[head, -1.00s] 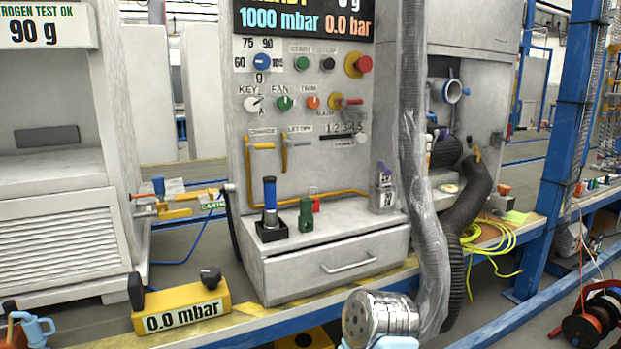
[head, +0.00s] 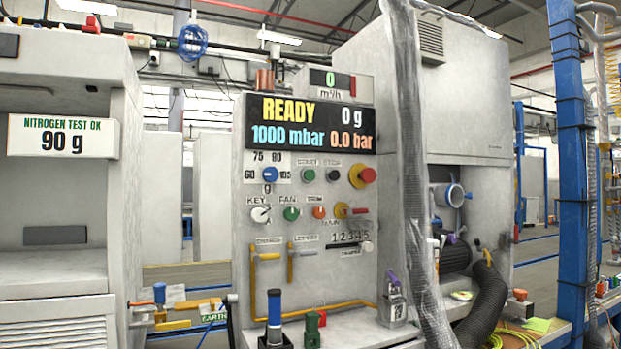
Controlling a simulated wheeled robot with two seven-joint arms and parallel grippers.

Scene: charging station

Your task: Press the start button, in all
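The green start button (head: 307,175) sits on the grey front panel of the charging station, under a START label. A black stop button (head: 333,175) is just right of it, and a red mushroom button on a yellow base (head: 362,176) is further right. The display (head: 311,124) above reads READY, 0 g, 1000 mbar and 0.0 bar. Neither of my grippers shows in the head view. Nothing covers the start button.
A blue dial (head: 269,174) and the key switch (head: 261,214) are on the same panel. A grey wrapped hose (head: 413,180) hangs right of the panel. A blue-handled tool (head: 274,318) stands on the ledge below. A nitrogen test cabinet (head: 62,138) is at left.

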